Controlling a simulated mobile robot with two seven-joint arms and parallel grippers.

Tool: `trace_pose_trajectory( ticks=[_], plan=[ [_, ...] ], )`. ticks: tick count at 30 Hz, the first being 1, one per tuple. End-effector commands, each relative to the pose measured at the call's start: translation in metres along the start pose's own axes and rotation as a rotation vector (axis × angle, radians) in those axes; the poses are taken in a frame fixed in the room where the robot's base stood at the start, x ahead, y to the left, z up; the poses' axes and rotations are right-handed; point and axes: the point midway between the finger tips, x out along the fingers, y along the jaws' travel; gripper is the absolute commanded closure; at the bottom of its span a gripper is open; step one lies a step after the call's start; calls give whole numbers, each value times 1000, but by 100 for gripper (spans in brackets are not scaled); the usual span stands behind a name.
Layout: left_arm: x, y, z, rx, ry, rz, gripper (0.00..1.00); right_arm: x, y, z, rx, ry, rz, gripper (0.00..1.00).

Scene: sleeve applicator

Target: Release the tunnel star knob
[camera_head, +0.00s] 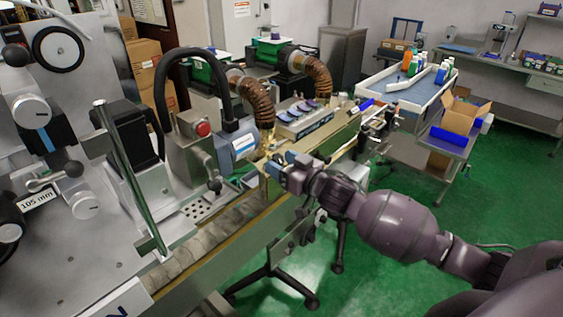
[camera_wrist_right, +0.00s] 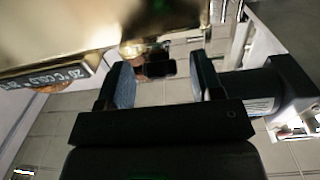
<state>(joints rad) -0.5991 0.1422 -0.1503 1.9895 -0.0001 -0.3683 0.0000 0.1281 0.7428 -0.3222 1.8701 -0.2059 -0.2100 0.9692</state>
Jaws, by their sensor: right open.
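My right gripper (camera_head: 280,168) is at the near side of the conveyor, beside a tan metal housing (camera_head: 268,140). In the right wrist view the gripper (camera_wrist_right: 164,76) is open, with its two fingers spread apart. A small dark part (camera_wrist_right: 160,68), which may be the star knob, shows between the fingers just past a brass-coloured fitting (camera_wrist_right: 131,50). I cannot make out its star shape or tell whether a finger touches it. In the head view the gripper hides the knob. My left gripper is in neither view.
The conveyor (camera_head: 215,243) runs diagonally below the housing. A blue-grey motor box (camera_head: 236,148) stands close left of my right gripper. Brown hoses (camera_head: 318,78) arch behind. In the wrist view a dark cylinder (camera_wrist_right: 262,92) is close at right. Green floor (camera_head: 380,285) is open at the front.

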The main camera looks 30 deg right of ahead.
Motion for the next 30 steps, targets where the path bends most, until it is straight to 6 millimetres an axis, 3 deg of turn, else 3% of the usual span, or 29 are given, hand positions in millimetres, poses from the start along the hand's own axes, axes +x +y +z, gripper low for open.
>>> trace_pose_trajectory(
  ticks=[11, 21, 30],
  plan=[
    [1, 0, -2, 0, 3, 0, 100, 5, 0, 0, 0, -1, 0, 40],
    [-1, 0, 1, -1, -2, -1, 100, 5, 0, 0, 0, -1, 0, 89],
    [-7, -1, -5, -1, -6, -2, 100, 6, 2, -2, -77, -3, -94, 89]
  ],
)
